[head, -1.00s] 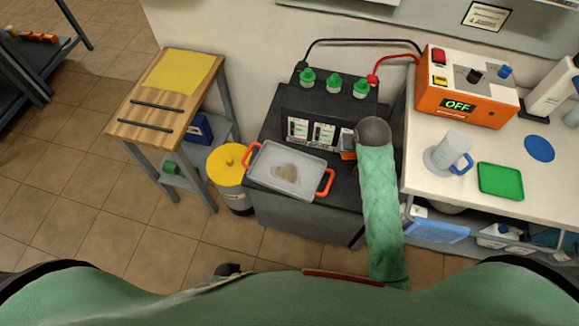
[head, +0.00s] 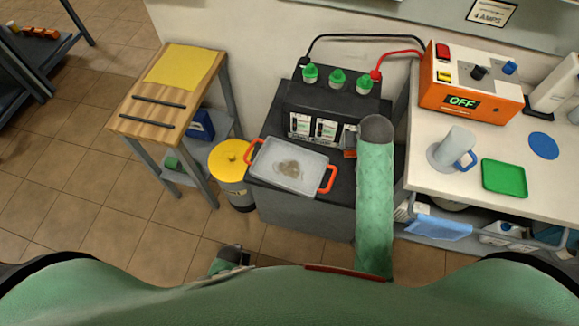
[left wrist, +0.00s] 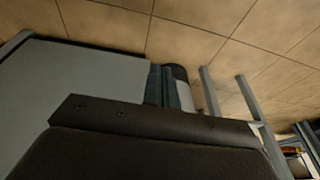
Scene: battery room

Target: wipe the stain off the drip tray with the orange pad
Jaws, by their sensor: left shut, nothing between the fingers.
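The drip tray (head: 262,164) is a pale shallow tray with orange handles on the dark cabinet's front ledge. A brownish stain (head: 289,167) lies near its middle. A small orange patch, which looks like the pad (head: 350,154), shows right of the tray under a grey jaw-like part that seems to be my right gripper (head: 350,138). My right arm's dark rounded joint partly hides this part, so its grip is unclear. My left gripper (head: 240,258) is low at the front, below and left of the tray, shut and empty. Its dark body fills the bottom of the left wrist view (left wrist: 150,118).
The black battery (head: 330,105) with green caps stands behind the tray. A yellow-lidded bin (head: 229,158) and wooden-topped stand (head: 150,110) are at left. The white bench (head: 455,195) at right holds an orange charger (head: 468,98), mug (head: 456,148) and green tray (head: 504,178).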

